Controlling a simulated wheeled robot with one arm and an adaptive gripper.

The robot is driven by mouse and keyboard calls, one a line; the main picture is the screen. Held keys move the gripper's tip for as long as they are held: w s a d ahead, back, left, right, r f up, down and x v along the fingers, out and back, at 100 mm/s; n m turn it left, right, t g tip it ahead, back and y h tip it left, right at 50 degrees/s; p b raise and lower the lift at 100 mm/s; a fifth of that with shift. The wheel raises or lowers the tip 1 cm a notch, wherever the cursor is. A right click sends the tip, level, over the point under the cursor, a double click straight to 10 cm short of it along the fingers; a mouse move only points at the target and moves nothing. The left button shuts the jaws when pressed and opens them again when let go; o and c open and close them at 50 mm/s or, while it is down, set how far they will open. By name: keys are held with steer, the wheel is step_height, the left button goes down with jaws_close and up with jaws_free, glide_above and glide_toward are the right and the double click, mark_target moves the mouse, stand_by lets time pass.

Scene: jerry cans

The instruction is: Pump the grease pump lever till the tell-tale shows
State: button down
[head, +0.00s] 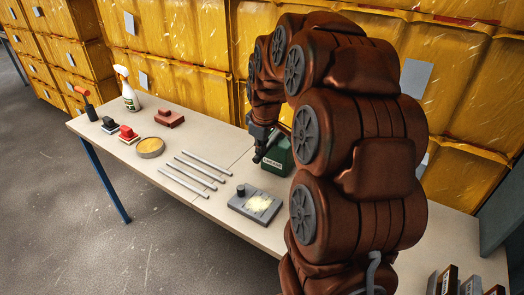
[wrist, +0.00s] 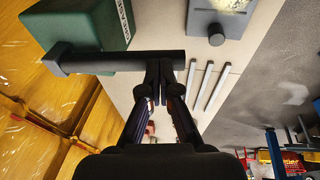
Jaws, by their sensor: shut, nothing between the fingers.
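The green grease pump (head: 278,160) stands on the bench, partly hidden behind my arm in the head view. In the wrist view its green body (wrist: 85,22) with a pale label is at upper left. A dark lever bar (wrist: 115,62) runs sideways from the pump, across the front of my fingertips. My gripper (wrist: 166,75) is shut and empty, its fingertips at the bar's free end; I cannot tell whether they touch it. In the head view my gripper (head: 262,148) is beside the pump. I cannot make out a tell-tale.
A grey box (head: 256,203) with a knob and glowing panel lies in front of the pump. Yellow cabinets (head: 185,65) stand close behind the bench (head: 225,155).

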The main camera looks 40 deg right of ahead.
steer(key=shift+a+f+t+h+b, duration=0.1)
steer(key=shift+f+t+h+b, duration=0.2)
steer(key=shift+f+h+b, duration=0.8)
steer(key=shift+s+f, duration=0.1)
steer(key=shift+f, duration=0.15)
steer(key=shift+r, duration=0.1)
steer(key=d+b+v, duration=0.1)
steer(key=v, duration=1.3)
steer(key=shift+r, duration=0.25)
steer(key=shift+a, duration=0.1)
